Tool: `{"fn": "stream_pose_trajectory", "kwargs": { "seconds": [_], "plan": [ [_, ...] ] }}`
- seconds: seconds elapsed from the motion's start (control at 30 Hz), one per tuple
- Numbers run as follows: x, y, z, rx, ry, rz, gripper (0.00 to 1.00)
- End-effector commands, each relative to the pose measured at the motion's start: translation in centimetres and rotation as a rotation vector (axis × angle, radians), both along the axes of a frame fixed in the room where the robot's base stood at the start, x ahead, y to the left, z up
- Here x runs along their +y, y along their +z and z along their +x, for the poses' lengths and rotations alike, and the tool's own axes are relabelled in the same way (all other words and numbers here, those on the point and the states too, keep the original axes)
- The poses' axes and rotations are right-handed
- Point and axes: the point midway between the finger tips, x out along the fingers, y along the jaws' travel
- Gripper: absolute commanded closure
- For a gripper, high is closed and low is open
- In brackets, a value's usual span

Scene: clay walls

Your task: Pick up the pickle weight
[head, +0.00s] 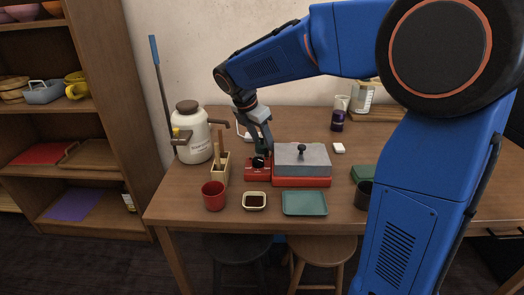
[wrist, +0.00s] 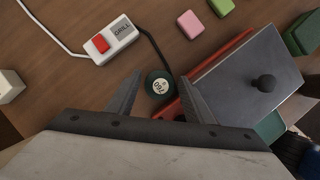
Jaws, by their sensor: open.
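A small round dark green piece with a white marked label, seemingly the pickle weight, shows in the wrist view (wrist: 159,84) between and just beyond my fingertips. Its label is too small to read surely. My gripper (wrist: 160,88) is open, with one finger on each side of the piece and no clear contact visible. In the head view my gripper (head: 262,150) points down over a small red block (head: 257,174) with a dark round shape on top, left of the grill. I cannot tell there whether that shape is the weight.
A red grill (head: 302,182) with a grey knobbed lid stands close on the right. A white grill switch (wrist: 112,42) with a cord lies beyond. A wooden utensil holder (head: 220,168), red cup (head: 213,195), sauce dish (head: 254,201) and teal tray (head: 304,203) stand nearby.

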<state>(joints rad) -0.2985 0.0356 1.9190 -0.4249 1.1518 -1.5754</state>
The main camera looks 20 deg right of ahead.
Motion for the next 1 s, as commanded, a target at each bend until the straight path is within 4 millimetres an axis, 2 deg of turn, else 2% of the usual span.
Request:
{"fn": "stream_pose_trajectory", "kwargs": {
  "seconds": [0.27, 0.47, 0.5, 0.8, 1.0],
  "plan": [
    [-0.1, -0.3, 0.0, 0.000, 0.000, 0.000, 0.53],
    [-0.1, -0.3, 0.0, 0.000, 0.000, 0.000, 0.98],
    [-0.1, -0.3, 0.0, 0.000, 0.000, 0.000, 1.00],
    [-0.1, 0.1, 0.1, -0.002, 0.000, 0.000, 1.00],
    [-0.1, 2.3, 0.1, -0.006, -0.001, 0.001, 1.00]
  ]
}}
